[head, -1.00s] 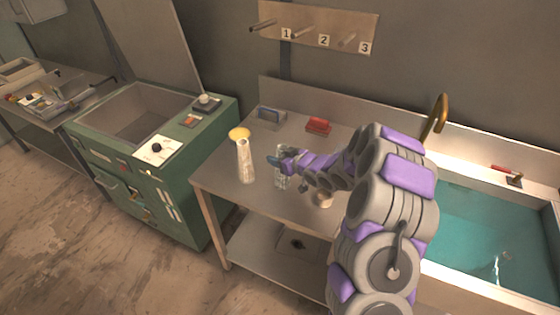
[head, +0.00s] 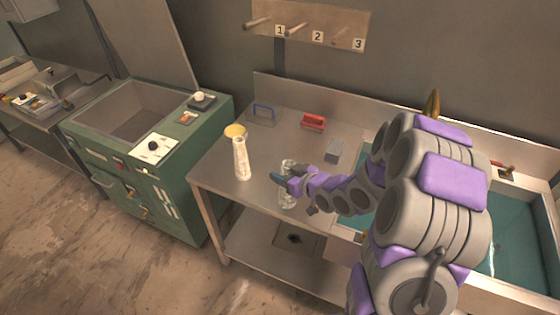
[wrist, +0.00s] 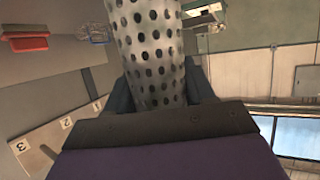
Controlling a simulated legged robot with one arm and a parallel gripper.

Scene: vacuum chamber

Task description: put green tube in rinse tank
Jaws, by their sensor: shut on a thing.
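My gripper (head: 284,181) is shut on a pale, perforated tube (wrist: 150,50), which looks grey-white with rows of dark holes; no green shows on it. In the head view the held tube (head: 287,197) is upright over the steel bench, and I cannot tell whether its bottom touches the bench. Another pale, upright tube (head: 241,160) stands on the bench to the left of my gripper. The tank with teal water (head: 512,240) is at the right, partly hidden behind my arm.
A green cabinet with an open basin (head: 135,112) stands left. Numbered pegs (head: 318,32) hang on the wall.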

